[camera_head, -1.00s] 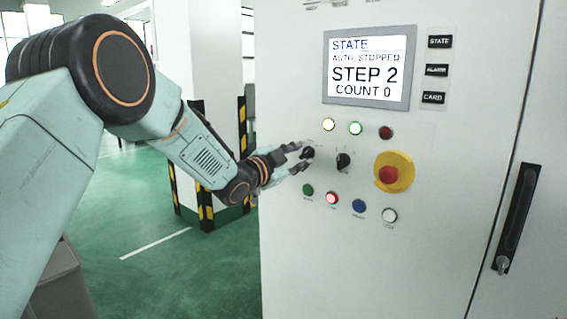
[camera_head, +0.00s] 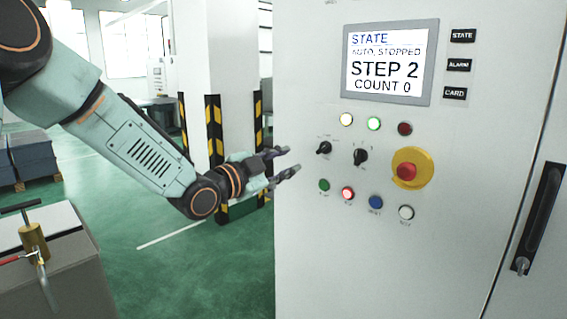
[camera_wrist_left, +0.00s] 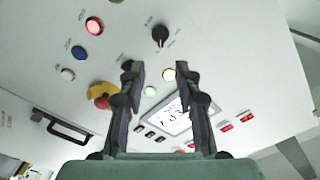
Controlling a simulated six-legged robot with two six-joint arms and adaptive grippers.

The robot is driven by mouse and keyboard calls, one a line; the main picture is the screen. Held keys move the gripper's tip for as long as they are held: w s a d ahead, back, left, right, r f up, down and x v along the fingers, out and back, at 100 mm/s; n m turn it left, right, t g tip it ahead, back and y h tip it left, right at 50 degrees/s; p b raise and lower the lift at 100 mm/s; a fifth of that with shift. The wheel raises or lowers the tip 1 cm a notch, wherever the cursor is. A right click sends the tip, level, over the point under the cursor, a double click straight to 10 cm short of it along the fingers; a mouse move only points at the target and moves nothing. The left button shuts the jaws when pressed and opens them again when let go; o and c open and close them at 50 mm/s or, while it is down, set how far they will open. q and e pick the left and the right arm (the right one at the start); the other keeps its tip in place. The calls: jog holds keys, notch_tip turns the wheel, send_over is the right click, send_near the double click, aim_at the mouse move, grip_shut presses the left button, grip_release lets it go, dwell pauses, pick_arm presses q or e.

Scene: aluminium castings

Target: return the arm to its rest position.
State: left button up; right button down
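My left arm comes in from the left in the head view. Its gripper (camera_head: 284,164) is open and empty, just left of the control cabinet's (camera_head: 320,250) buttons and apart from the left black selector knob (camera_head: 324,148). In the left wrist view the two fingers (camera_wrist_left: 157,85) stand apart with nothing between them, and the panel lies beyond. One black knob (camera_wrist_left: 160,34) shows there above the fingers. The screen (camera_head: 388,62) reads AUTO, STOPPED, STEP 2, COUNT 0. My right gripper is not in view.
A red emergency stop (camera_head: 405,171) on a yellow base and several buttons are on the panel. A pillar with black-yellow guards (camera_head: 215,140) stands behind my arm. A grey box (camera_head: 70,270) with a brass valve (camera_head: 34,242) is at lower left. Green floor (camera_head: 200,275) between is clear.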

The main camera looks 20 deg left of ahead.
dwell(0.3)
pick_arm(q)
jog(key=s+d+f+n+g+y+b, duration=0.1)
jog(key=s+f+n+g, duration=0.3)
jog(key=f, duration=0.6)
jog(key=s+d+f+n+g+y+b, duration=0.15)
jog(key=s+f+n, duration=0.3)
jog(key=f, duration=0.55)
jog(key=s+f+n+g+y, duration=0.2)
jog(key=s+f+n, duration=0.25)
jog(key=f, duration=0.55)
jog(key=s+f+g+b, duration=0.1)
jog(key=s+f+g, duration=0.2)
jog(key=s+f, duration=0.4)
jog(key=s+f+g+y+b, duration=0.1)
jog(key=s+f, duration=0.6)
jog(key=s, duration=0.7)
jog(key=s+f+g+b, duration=0.2)
jog(key=s+f+g, duration=0.3)
jog(key=s+f, duration=0.3)
jog(key=s, duration=0.3)
jog(key=shift+s+d+n+y+b, duration=0.15)
jog(key=shift+d+n+y+b, duration=0.15)
jog(key=shift+y+b, duration=0.05)
jog(key=shift+g, duration=0.25)
jog(key=shift+c, duration=0.3)
